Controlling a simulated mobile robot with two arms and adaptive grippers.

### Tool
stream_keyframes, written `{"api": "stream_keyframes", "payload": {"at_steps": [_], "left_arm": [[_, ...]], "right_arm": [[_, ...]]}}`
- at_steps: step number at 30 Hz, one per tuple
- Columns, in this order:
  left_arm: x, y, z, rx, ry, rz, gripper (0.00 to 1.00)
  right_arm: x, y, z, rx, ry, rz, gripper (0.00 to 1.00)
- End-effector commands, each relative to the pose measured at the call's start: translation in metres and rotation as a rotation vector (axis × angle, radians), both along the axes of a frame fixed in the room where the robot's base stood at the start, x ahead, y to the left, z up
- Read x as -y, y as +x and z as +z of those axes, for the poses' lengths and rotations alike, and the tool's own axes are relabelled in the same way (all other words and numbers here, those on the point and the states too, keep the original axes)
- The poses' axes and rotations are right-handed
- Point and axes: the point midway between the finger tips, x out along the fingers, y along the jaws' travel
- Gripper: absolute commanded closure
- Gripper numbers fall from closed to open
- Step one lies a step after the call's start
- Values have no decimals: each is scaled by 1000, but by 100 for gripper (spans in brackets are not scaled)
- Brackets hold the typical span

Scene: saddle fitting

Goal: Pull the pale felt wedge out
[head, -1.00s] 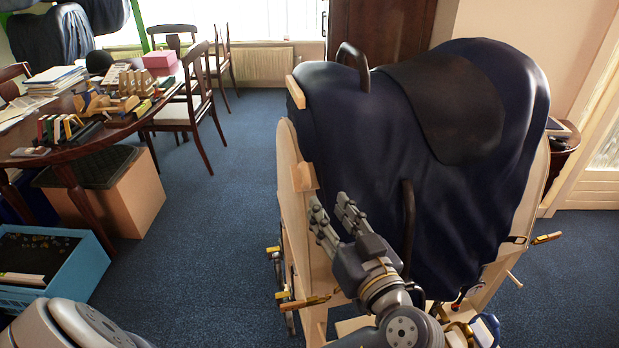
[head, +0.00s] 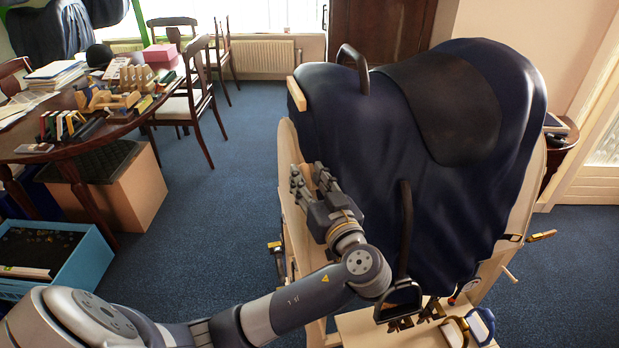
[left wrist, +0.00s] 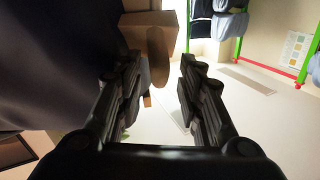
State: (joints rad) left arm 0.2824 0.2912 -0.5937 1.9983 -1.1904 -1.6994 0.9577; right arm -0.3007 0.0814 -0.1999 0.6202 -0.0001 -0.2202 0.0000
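A pale tan wedge (head: 307,171) sticks out at the left side of the saddle stand, by the edge of the dark blue cover (head: 345,125). A second pale wedge (head: 297,93) shows farther back along the same edge. My left gripper (head: 309,174) is open, its fingertips at the nearer wedge and partly covering it. My right gripper is not in view.
The stand's wooden panel (head: 287,150) rises beside the wedge.

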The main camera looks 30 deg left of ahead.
Motion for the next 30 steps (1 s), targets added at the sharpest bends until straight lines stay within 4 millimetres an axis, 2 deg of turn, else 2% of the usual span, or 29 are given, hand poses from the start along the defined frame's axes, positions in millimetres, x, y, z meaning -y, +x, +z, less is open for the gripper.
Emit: {"api": "stream_keyframes", "payload": {"at_steps": [2, 3, 7, 14, 23, 30], "left_arm": [[0, 0, 0, 0, 0, 0, 65], [0, 0, 0, 0, 0, 0, 70], [0, 0, 0, 0, 0, 0, 99], [-1, -2, -1, -2, 0, -1, 100], [-27, -30, -3, -7, 1, 0, 100], [-30, -34, -1, -7, 5, 0, 100]], "right_arm": [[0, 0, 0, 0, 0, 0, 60], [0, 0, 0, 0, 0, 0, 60], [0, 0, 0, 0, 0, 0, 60], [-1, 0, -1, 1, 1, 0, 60], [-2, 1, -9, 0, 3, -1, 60], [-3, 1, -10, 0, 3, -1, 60]]}}
